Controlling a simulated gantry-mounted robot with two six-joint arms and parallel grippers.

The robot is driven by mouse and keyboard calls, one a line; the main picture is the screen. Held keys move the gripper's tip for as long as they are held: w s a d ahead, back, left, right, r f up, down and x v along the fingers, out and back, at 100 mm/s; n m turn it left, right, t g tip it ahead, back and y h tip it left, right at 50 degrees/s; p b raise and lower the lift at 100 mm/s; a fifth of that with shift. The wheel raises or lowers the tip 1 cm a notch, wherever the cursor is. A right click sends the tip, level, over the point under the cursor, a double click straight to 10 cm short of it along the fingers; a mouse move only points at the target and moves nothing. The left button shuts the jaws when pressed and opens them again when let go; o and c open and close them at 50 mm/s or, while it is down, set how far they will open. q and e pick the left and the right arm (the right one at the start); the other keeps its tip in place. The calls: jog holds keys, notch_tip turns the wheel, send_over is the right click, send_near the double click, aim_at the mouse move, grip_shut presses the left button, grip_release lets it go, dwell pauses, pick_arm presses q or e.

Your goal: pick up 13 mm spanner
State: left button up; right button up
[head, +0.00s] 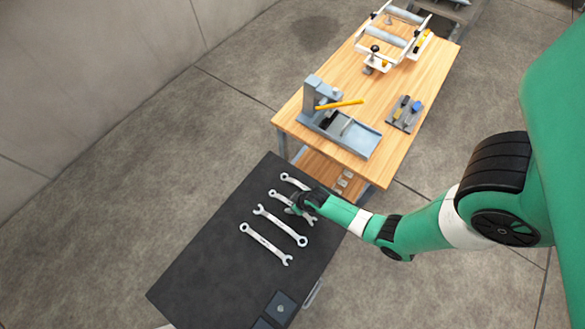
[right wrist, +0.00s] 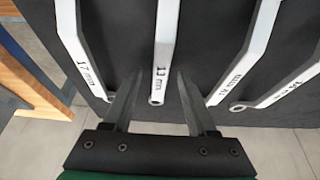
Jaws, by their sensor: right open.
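Several silver spanners lie side by side on a black mat top. The 13 mm spanner (right wrist: 166,45), marked "13 mm", runs down the middle of the right wrist view. In the head view its far end (head: 277,195) shows, and the rest is partly covered by my right gripper (head: 303,207). In the right wrist view my right gripper (right wrist: 157,80) is open, with one finger on each side of this spanner near its ring end. I cannot tell whether the fingers touch it. My left gripper is not in view.
The 17 mm spanner (right wrist: 76,45) lies to the left and another spanner (right wrist: 246,60) to the right, both close to the fingers. A wooden workbench (head: 290,122) with a grey press-like device (head: 316,95) stands beyond. The black surface (head: 210,262) is clear at lower left.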

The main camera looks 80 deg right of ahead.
jog(key=shift+f, duration=0.15)
grip_shut()
dwell(0.4)
